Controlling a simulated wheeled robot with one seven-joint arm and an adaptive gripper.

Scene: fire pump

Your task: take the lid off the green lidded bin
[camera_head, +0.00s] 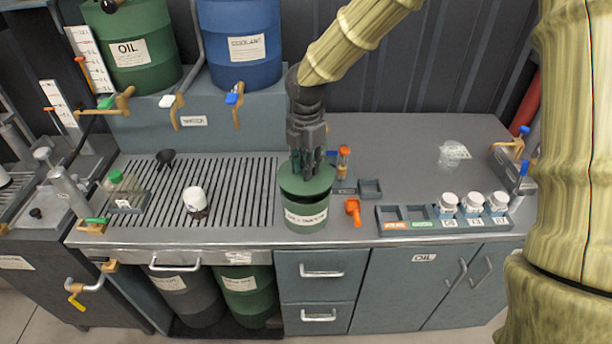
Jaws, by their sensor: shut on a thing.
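The green lidded bin (306,216) stands upright on the counter, right of the slotted drain grate, with a white label on its front. Its green lid (305,184) is on top and looks slightly tilted; whether it still touches the rim all round is hard to tell. My gripper (308,172) points straight down over the middle of the lid and is shut on the lid's top part. The gripped part itself is hidden by the fingers.
An orange scoop (353,210), a small grey tray (370,188) and an orange-topped vial (344,160) are close on the right. A rack (420,226) holds white-capped jars. A white-topped bottle (196,200) stands on the grate (240,195). The back right counter is mostly clear.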

